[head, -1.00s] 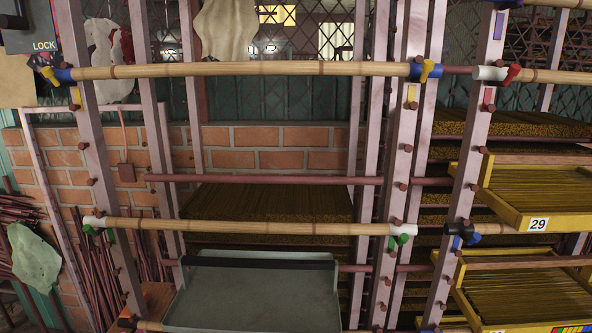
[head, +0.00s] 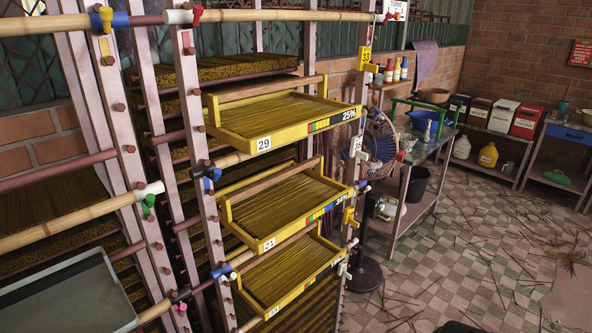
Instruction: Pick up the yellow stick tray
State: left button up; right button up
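Three yellow stick trays sit one above another in the rack. The top yellow tray (head: 285,121) bears the number 29 and a 25% label. The lowest yellow tray (head: 290,272) has a number too small to read surely. Each holds thin sticks and juts forward from the rack. I cannot tell from the task which of them is meant. Neither of my grippers shows in the head view.
Bamboo rails (head: 80,218) and rack posts (head: 197,130) flank the trays. A grey tray (head: 65,300) is at lower left. A fan (head: 376,145) and a side table (head: 420,150) stand right of the rack. The tiled floor (head: 470,240) is mostly open, with scattered sticks.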

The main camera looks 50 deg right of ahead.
aim_at(273, 205)
jog(key=k+z, duration=0.3)
jog(key=k+l+z, duration=0.1)
jog(key=z, duration=1.15)
